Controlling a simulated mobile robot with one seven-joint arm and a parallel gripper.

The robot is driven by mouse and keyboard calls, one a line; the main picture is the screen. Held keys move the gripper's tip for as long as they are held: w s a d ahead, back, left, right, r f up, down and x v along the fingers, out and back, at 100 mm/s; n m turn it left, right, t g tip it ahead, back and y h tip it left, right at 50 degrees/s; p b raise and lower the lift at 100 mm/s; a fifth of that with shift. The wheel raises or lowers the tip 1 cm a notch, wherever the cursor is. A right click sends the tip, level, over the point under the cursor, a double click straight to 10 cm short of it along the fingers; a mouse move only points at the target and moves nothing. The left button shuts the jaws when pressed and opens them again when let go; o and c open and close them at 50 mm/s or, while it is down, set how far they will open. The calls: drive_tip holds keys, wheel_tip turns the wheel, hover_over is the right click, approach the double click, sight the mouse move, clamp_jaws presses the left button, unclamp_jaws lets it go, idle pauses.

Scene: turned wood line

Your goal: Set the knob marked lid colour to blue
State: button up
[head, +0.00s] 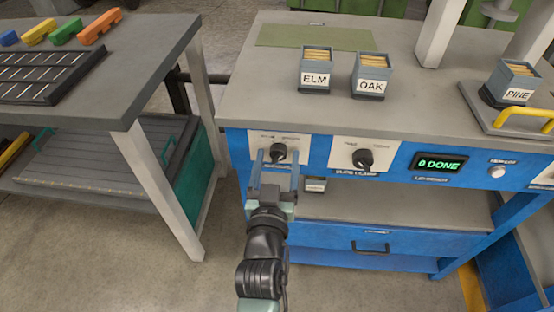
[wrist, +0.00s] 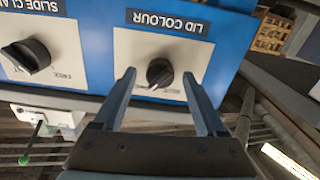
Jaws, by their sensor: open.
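The lid colour knob (wrist: 160,73) is a round black knob on a white plate (wrist: 135,47). Its label, LID COLOUR, appears upside down in the wrist view. It also shows in the head view (head: 278,152), at the left end of the blue front panel. The small position words on its plate are too blurred to read. My gripper (wrist: 163,88) is open, with one finger on each side of the knob and nothing held. In the head view my gripper (head: 275,160) is in front of the plate. I cannot tell whether the fingertips touch the knob.
A second black knob (head: 363,158), marked slide clamp, sits to the right. A green display (head: 438,163) reads 0 DONE. ELM (head: 316,78), OAK (head: 371,85) and PINE (head: 517,95) boxes stand on the bench. A grey table (head: 150,55) stands at left, with open floor between.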

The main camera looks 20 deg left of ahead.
clamp_jaws()
drive_tip(key=shift+n, duration=0.3)
drive_tip(key=n+p, duration=0.1)
drive_tip(key=n, duration=0.1)
drive_tip(key=shift+n+p, duration=0.4)
drive_tip(key=n+p, duration=0.1)
drive_tip(key=n, duration=0.2)
drive_tip(key=shift+n, duration=0.3)
drive_tip(key=n+p, duration=0.1)
drive_tip(key=n, duration=0.5)
drive_tip(key=shift+n, duration=0.4)
drive_tip(key=shift+f, duration=0.1)
